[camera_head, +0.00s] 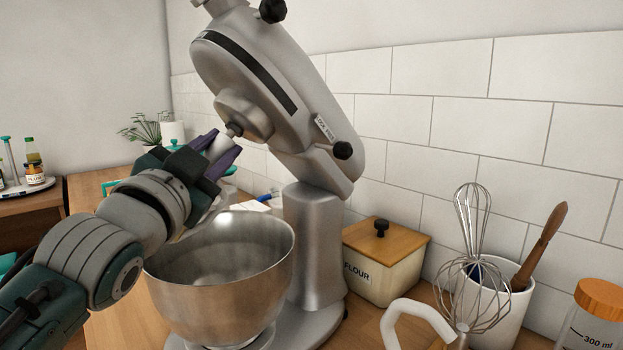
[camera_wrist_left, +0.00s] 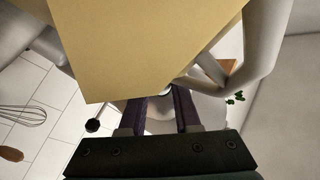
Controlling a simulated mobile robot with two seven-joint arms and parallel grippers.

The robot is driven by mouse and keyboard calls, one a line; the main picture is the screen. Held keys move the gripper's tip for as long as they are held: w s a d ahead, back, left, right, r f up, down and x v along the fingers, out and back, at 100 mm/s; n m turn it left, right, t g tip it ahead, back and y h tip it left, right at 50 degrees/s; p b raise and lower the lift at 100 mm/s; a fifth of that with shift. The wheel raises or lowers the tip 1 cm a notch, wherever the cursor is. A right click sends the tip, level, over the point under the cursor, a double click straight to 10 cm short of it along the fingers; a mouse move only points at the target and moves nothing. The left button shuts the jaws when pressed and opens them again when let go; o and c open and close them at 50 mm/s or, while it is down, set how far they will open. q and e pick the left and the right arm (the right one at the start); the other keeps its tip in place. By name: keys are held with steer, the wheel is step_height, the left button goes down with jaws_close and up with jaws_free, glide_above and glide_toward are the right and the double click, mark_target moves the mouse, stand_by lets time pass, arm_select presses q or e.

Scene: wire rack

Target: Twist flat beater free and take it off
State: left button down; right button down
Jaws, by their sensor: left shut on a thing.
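The stand mixer (camera_head: 250,80) has its head tilted up, with its drive shaft (camera_head: 234,130) pointing down and left. My left gripper (camera_head: 224,153) is at that shaft, its purple fingers shut on the pale hub of the flat beater (camera_head: 219,146). The hub meets the shaft end; whether it is still locked there I cannot tell. Most of the beater is hidden behind my gripper in the head view. In the left wrist view, a pale curved frame, seemingly the beater (camera_wrist_left: 265,50), runs beside the fingers (camera_wrist_left: 160,112). My right gripper is not in view.
The steel bowl (camera_head: 220,270) stands below my gripper. A flour box (camera_head: 385,265), a white hook-shaped tool (camera_head: 395,325), a whisk (camera_head: 470,245) in a crock and a jar (camera_head: 595,320) are at right. A tan panel (camera_wrist_left: 150,50) blocks much of the wrist view.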

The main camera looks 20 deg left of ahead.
arm_select(q)
steer(key=shift+s+a+f, duration=0.15)
steer(key=shift+s+f, duration=0.15)
steer(key=shift+f, duration=0.05)
stand_by(0.6)
steer(key=shift+s+a+f, duration=0.1)
steer(key=shift+s+f, duration=0.05)
steer(key=shift+s, duration=0.05)
steer(key=shift+s+a+f, duration=0.1)
steer(key=shift+s+f, duration=0.1)
steer(key=shift+f, duration=0.05)
stand_by(0.5)
steer(key=shift+s+f, duration=0.2)
steer(key=shift+s+a+f+b, duration=0.15)
steer(key=shift+s+f+b, duration=0.05)
steer(key=shift+b, duration=0.1)
stand_by(0.5)
steer(key=shift+s+a+f, duration=0.1)
steer(key=shift+s+f, duration=0.05)
steer(key=shift+f, duration=0.1)
steer(key=shift+f, duration=0.15)
